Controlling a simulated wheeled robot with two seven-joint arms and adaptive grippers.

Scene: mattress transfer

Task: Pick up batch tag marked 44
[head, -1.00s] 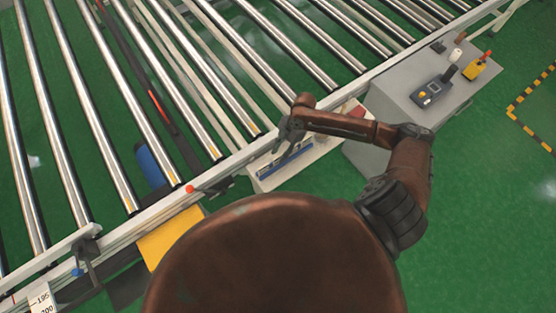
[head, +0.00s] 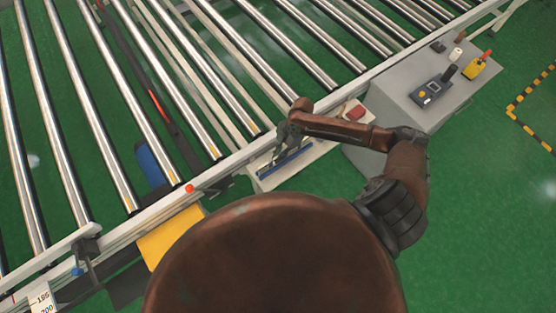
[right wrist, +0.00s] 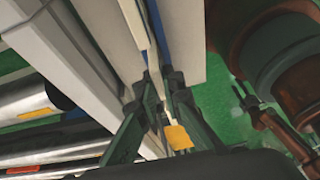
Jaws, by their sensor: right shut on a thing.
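My right gripper (head: 284,154) is over the pale tray (head: 318,152) beside the conveyor, at a blue slotted holder (head: 287,166) in it. In the right wrist view, the gripper's fingers (right wrist: 160,88) are closed on a thin pale tag with an orange end (right wrist: 178,137). The orange end shows between the finger links, on the near side. The tag's number cannot be read, and I cannot tell whether the tag is clear of the holder.
The roller conveyor's pale side rail (head: 232,164) runs close beside the tray. A grey cabinet (head: 395,100) at the right carries a dark handheld device (head: 430,93) and a yellow container (head: 476,69). A red item (head: 356,112) lies at the tray's far end. Green floor is open at the right.

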